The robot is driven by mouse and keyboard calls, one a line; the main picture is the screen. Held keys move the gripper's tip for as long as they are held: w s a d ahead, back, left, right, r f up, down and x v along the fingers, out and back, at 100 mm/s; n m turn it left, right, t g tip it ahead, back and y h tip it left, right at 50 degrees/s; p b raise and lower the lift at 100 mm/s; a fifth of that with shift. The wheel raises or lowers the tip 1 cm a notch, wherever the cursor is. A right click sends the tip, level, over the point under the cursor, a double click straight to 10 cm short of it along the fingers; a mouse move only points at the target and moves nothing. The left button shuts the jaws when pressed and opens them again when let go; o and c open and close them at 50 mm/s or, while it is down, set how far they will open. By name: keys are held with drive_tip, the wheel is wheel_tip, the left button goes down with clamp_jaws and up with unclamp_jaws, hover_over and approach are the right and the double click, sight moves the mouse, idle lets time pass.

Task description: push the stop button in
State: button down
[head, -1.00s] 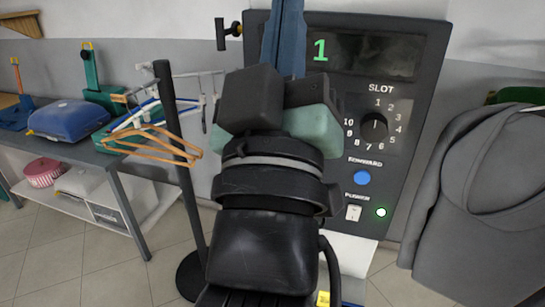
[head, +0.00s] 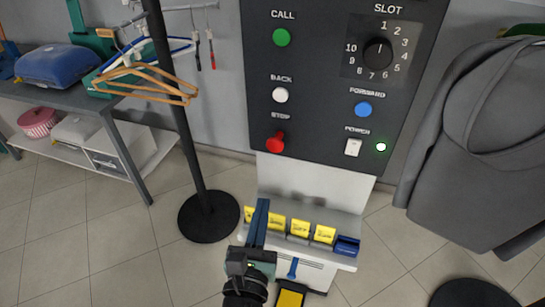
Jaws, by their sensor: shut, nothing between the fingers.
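The stop button (head: 275,142) is a red knob under the label STOP, at the lower left of the dark control panel (head: 325,105). It appears to stand out from the panel face; how far it is in I cannot tell. My gripper (head: 262,204) is low in the head view, below the panel and the button, in front of the pale base with yellow tags. It is shut and empty, its blue fingers together and pointing up in the picture. It is apart from the button. Nothing hides the button.
Near the stop button are the white back button (head: 280,95), green call button (head: 281,37), blue forward button (head: 363,109), power switch (head: 353,147) and slot dial (head: 378,53). A black stand (head: 208,215) with hangers is left; a grey garment (head: 465,150) hangs right.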

sight(275, 148)
drive_tip(key=shift+r, duration=0.1)
drive_tip(key=w, duration=0.4)
drive_tip(key=w+d, duration=0.1)
drive_tip(key=w, duration=0.4)
drive_tip(key=w+d, duration=0.1)
drive_tip(key=w, duration=0.3)
drive_tip(key=shift+w+d+r, duration=0.15)
drive_tip(key=shift+w, duration=0.25)
